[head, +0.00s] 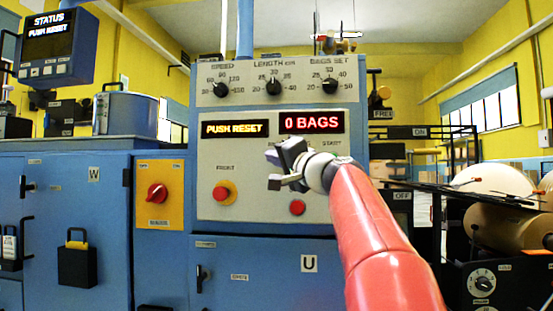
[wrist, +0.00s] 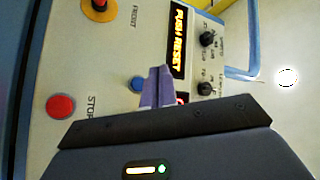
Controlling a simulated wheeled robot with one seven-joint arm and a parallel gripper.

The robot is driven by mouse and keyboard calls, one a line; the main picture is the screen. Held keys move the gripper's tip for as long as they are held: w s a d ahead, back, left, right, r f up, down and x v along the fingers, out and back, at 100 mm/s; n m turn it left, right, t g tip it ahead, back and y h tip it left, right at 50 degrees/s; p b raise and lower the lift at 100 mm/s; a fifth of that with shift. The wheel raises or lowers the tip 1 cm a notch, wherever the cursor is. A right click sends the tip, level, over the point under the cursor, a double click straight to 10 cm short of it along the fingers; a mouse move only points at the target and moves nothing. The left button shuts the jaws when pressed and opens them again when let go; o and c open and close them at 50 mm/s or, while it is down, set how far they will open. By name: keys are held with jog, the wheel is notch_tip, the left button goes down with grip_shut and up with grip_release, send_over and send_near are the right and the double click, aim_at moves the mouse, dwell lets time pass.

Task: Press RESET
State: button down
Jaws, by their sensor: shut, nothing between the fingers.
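The control panel (head: 240,165) faces me, with an amber display (head: 234,129) reading PUSH RESET and a red display (head: 311,122) reading 0 BAGS. My gripper (head: 280,168) is shut and empty in front of the panel, below the displays. In the wrist view, its fingers (wrist: 157,86) show close to a small blue button (wrist: 137,83). The blue button's label cannot be read, and my gripper hides that spot in the head view. A red button (head: 297,208) sits below my gripper; the wrist view shows it as the STOP button (wrist: 60,106). Whether the fingers touch the panel cannot be told.
A red mushroom button (head: 222,192) on a yellow ring is left of my gripper. Three black knobs (head: 273,87) line the panel top. A yellow plate with a red rotary switch (head: 157,193) is further left. Brown rolls (head: 508,225) and a black rack stand right.

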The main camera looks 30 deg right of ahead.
jog(key=w+d+p, duration=0.4)
jog(key=w, duration=0.2)
jog(key=shift+w+d, duration=0.25)
jog(key=shift+w, duration=0.05)
jog(key=shift+w+d, duration=0.1)
dwell(1.8)
jog(key=shift+w+d, duration=0.15)
jog(key=shift+w, duration=0.1)
jog(key=shift+w+d+p, duration=0.2)
jog(key=shift+w+p, duration=0.15)
jog(key=shift+p, duration=0.05)
dwell(0.7)
jog(key=shift+s, duration=0.1)
jog(key=shift+s+a+b, duration=0.4)
jog(key=shift+s+b, duration=0.2)
jog(key=shift+b, duration=0.1)
